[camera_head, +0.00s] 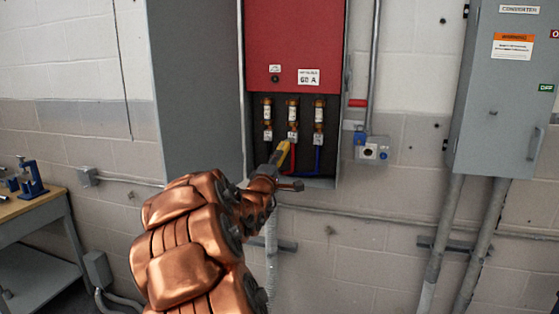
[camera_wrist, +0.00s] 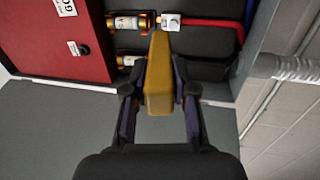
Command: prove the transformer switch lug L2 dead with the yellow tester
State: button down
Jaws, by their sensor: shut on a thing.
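My gripper (camera_head: 271,169) is shut on the yellow tester (camera_head: 281,153), which also shows between the fingers in the wrist view (camera_wrist: 158,82). The tester points up at the middle of three lugs under the fuses in the open lower part of the red switch box. This middle lug (camera_head: 292,137) has a red cable and a white tag; in the wrist view the lug (camera_wrist: 170,20) lies just beyond the tester's narrow end. I cannot tell whether the tip touches it. The lug's lettering is too small to read.
The red switch box (camera_head: 294,45) has three fuses and a blue cable (camera_head: 318,158) at its right lug. A grey cabinet (camera_head: 195,90) stands close on the left. A converter cabinet (camera_head: 505,90) hangs at right. A workbench (camera_head: 30,203) is far left.

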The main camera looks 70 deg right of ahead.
jog(key=shift+r+v, duration=0.15)
jog(key=shift+v, duration=0.7)
jog(key=shift+r+v, duration=0.2)
jog(key=shift+v, duration=0.65)
jog(key=shift+s, duration=0.1)
